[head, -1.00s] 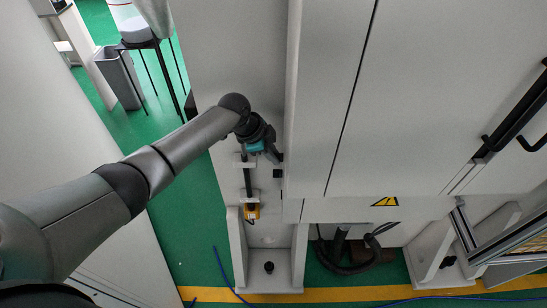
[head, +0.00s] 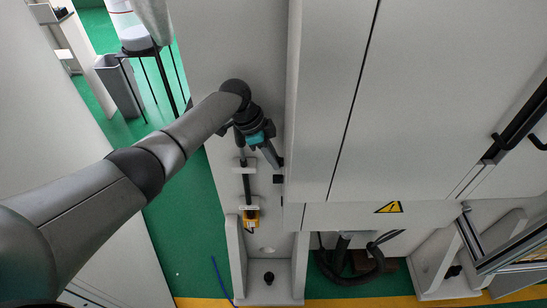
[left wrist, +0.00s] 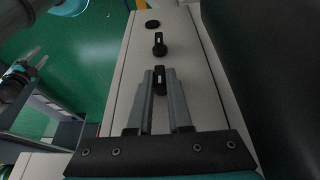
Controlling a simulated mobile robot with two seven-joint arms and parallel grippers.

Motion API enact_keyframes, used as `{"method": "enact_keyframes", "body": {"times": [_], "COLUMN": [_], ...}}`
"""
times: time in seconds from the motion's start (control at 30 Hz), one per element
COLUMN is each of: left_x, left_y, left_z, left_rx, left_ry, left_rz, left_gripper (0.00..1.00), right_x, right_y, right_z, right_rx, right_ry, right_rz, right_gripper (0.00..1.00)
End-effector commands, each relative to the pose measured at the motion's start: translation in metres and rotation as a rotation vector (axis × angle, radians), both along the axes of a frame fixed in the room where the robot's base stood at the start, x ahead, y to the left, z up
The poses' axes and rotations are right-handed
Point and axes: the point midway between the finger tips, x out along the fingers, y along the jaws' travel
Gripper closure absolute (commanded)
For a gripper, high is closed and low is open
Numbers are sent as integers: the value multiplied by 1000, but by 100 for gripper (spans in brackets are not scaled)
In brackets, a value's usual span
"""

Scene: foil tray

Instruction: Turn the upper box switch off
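The upper box switch (left wrist: 160,84) is a small black knob with a pale mark, on the light grey panel in the left wrist view. My left gripper (left wrist: 160,74) has one finger on each side of it, with narrow gaps showing; firm contact cannot be made out. In the head view, my left gripper (head: 277,160) reaches the narrow side of the tall cabinet and largely covers this switch. A second black switch (head: 278,179) sits just below; it also shows in the left wrist view (left wrist: 159,44). What appears to be my right gripper (left wrist: 34,58) is small at the left wrist view's left edge.
A round black fitting (left wrist: 152,23) lies beyond the switches. The large cabinet doors (head: 430,100) fill the right. Green floor (head: 185,225) is clear at lower left.

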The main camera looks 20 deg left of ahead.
Motion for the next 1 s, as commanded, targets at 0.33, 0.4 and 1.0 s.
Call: {"method": "enact_keyframes", "body": {"times": [0.33, 0.4, 1.0], "left_x": [0, 0, -7], "left_y": [0, 0, 32], "left_z": [-1, 0, 78], "left_rx": [1, 0, 3], "left_ry": [1, 0, -5], "left_rz": [0, -1, 0], "left_gripper": [54, 54, 54], "right_x": [0, 0, 0], "right_y": [0, 0, 0], "right_z": [0, 0, 0], "right_rx": [0, 0, 1], "right_ry": [0, 0, 1], "right_rz": [-1, -1, -1], "right_gripper": [50, 50, 50]}}
